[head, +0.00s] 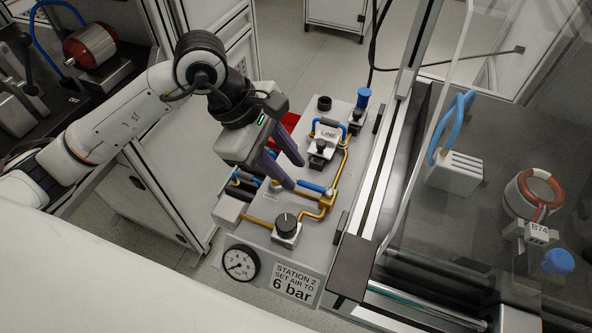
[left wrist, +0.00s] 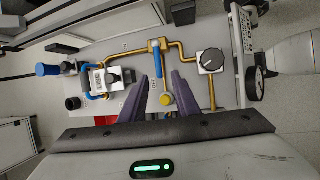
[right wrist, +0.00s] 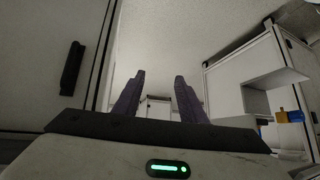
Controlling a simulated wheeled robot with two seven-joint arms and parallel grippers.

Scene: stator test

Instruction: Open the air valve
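A valve with a blue lever (head: 313,187) sits on brass pipework on the grey station panel (head: 258,238). The lever also shows in the left wrist view (left wrist: 157,62), lying against the brass fitting. My left gripper (head: 298,176) is open above the panel. In the left wrist view its fingertips (left wrist: 159,77) lie on either side of the lever; I cannot tell whether they touch it. A black knob (head: 286,224) and a round pressure gauge (head: 240,263) are nearer the panel's front. My right gripper (right wrist: 158,85) is open and empty, away from the panel.
A label (head: 292,282) reads "Station 2 set air to 6 bar". A block marked LINE (head: 325,137) with a blue loop and a blue-capped post (head: 362,98) stand behind the lever. A transparent guarded bench (head: 450,230) borders the panel on the right.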

